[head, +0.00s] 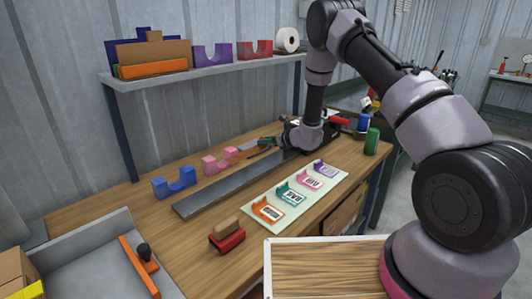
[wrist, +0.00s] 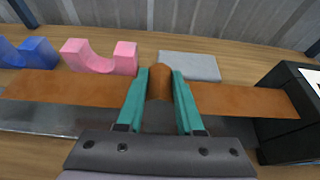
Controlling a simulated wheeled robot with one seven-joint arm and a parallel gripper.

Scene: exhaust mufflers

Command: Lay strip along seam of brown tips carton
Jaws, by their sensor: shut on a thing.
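My gripper (wrist: 160,80) has teal fingers and is shut on a brown strip (wrist: 75,88), which bulges up between the fingertips. The strip stretches left and right of the fingers in the wrist view, its right end reaching a black box-like device (wrist: 285,110). In the head view my gripper (head: 268,146) is low over the far part of the bench, and part of the strip (head: 236,155) shows beside it. A brown carton (head: 12,268) is partly in view at the lower left edge, with yellow at its bottom. I cannot tell whether it is the tips carton.
A blue cradle (head: 174,182) and a pink cradle (head: 220,160) stand behind a long grey plate (head: 215,195). A pale mat (head: 268,196) holds several labelled holders. A red block stamp (head: 227,237) stands at the front. A grey tray (head: 95,262) is at left.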

